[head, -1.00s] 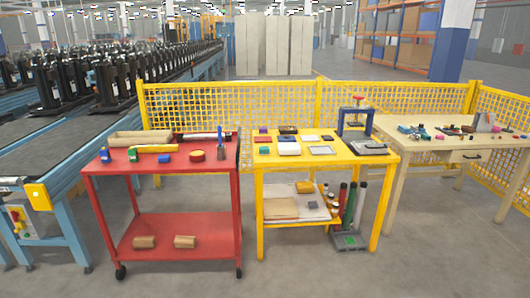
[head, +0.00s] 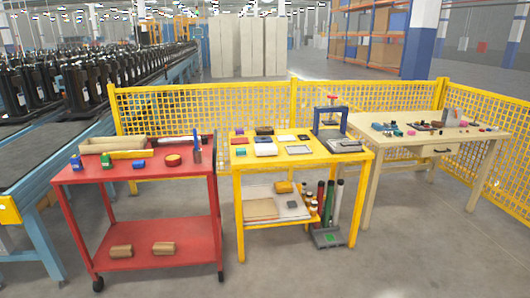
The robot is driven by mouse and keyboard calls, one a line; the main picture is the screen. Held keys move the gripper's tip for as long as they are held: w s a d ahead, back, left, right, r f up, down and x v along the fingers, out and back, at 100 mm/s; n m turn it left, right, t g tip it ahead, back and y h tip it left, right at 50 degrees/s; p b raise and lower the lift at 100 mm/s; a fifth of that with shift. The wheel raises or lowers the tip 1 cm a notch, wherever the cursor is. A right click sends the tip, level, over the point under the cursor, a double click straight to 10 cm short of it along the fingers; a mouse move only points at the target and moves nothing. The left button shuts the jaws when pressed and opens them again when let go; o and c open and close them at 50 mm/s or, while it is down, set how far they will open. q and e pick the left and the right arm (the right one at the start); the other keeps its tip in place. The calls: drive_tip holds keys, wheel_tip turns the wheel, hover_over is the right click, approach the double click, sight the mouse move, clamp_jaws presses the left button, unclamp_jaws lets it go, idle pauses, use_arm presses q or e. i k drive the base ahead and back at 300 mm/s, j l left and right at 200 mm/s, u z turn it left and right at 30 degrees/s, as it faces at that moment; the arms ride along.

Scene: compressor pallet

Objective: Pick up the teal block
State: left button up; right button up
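Several small coloured pieces lie on the beige workbench (head: 415,144) at the right. A small teal piece (head: 378,126) near its left end looks like the teal block, but it is too small to make out its shape for sure. Neither of my grippers shows in the head view.
A yellow table (head: 325,158) with a blue press (head: 331,120) stands left of the workbench. A red cart (head: 135,182) stands further left, beside a conveyor (head: 40,160). Yellow mesh fencing (head: 200,108) runs behind them. The floor (head: 440,255) in front of the workbench is clear.

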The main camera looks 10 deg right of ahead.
sight(240, 151)
drive_tip(key=i+l, duration=0.1)
drive_tip(key=i, duration=0.3)
drive_tip(key=i+l+u, duration=0.15)
drive_tip(key=i, duration=0.3)
